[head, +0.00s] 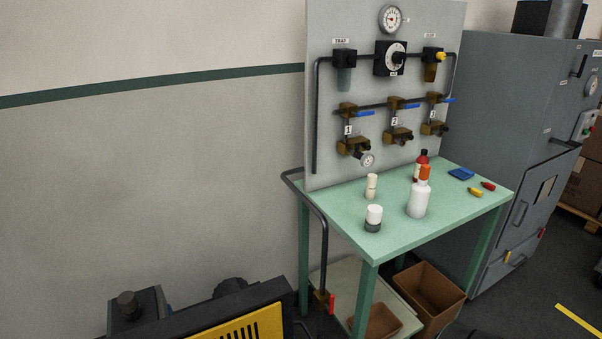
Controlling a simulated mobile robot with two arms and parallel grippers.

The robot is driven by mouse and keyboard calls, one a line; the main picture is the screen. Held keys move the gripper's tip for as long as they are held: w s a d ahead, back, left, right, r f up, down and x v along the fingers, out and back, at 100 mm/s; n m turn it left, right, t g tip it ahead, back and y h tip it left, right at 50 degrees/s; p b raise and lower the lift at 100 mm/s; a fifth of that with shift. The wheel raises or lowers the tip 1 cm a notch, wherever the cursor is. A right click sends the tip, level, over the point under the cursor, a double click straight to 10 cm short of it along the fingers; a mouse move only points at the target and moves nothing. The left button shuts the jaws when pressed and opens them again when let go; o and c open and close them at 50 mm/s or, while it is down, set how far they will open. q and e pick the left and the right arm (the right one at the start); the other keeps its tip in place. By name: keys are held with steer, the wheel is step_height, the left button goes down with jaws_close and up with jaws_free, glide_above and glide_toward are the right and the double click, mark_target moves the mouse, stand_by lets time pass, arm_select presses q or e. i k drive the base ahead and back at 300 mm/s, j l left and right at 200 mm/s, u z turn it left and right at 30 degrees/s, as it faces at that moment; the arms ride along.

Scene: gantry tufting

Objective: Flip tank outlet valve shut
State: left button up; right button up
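A valve with a red lever (332,304) and a small brass body (319,297) sits low on the dark pipe (324,240), beside the green table's left legs. It looks like the tank outlet valve, though no label is readable. Its lever stands roughly upright, about in line with the pipe. The tank itself is not clearly seen; dark machinery with a yellow slotted guard (232,328) fills the bottom left. Neither of my grippers is in view.
The green table (340,215) holds bottles, jars and small coloured items. Behind it, a grey panel (330,120) carries gauges and several blue-levered valves (362,112). Cardboard boxes (430,285) sit beneath. A grey cabinet (495,130) stands right.

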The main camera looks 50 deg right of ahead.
mark_target(329, 307)
steer(key=k+z, duration=0.15)
steer(key=z, duration=1.5)
